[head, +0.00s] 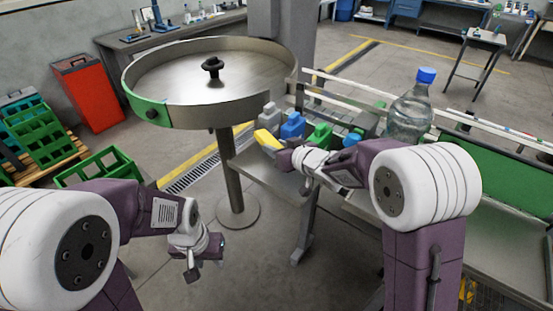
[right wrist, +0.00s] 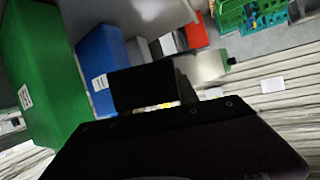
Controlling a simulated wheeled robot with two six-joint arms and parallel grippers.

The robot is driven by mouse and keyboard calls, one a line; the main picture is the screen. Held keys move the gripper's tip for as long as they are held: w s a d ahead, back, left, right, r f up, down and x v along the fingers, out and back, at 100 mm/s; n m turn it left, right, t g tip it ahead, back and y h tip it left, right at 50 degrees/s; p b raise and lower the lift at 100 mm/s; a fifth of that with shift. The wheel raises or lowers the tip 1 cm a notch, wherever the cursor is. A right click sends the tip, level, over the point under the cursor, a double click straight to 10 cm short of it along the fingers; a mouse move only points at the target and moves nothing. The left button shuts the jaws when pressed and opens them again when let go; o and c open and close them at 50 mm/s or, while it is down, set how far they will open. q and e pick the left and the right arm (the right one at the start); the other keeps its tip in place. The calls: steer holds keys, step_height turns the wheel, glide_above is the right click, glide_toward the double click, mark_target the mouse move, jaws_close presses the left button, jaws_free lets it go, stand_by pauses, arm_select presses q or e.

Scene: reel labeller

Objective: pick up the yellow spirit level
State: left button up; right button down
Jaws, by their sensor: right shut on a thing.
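The yellow spirit level (head: 267,139) shows as a short yellow piece at the tip of my right gripper (head: 284,153) in the head view, beside the row of coloured blocks. My right gripper is shut on it. In the right wrist view the dark fingers (right wrist: 158,102) hide most of it, and only a small yellow patch (right wrist: 166,105) shows between them. My left gripper (head: 204,264) hangs low over the floor at the lower left, well away from the level. Its fingers are too small to tell if they are apart.
A blue block (head: 293,125) and a green block (head: 320,136) stand close by my right gripper. A large bottle (head: 409,112) with a blue cap stands behind my right arm. A round steel turntable (head: 205,110) stands left. Green crates (head: 38,138) and a red cabinet (head: 87,93) are further left.

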step_height(320, 180, up, 9)
steer(key=p, duration=0.4)
glide_above(277, 175)
steer(key=shift+r, duration=0.1)
steer(key=shift+a, duration=0.1)
step_height(277, 175, down, 8)
steer(key=b, duration=0.4)
steer(key=shift+b, duration=0.3)
step_height(277, 175, down, 5)
steer(key=shift+w+f+b, duration=0.1)
steer(key=shift+f+b, duration=0.1)
steer(key=shift+b, duration=0.3)
step_height(277, 175, down, 4)
steer(key=shift+f, duration=0.25)
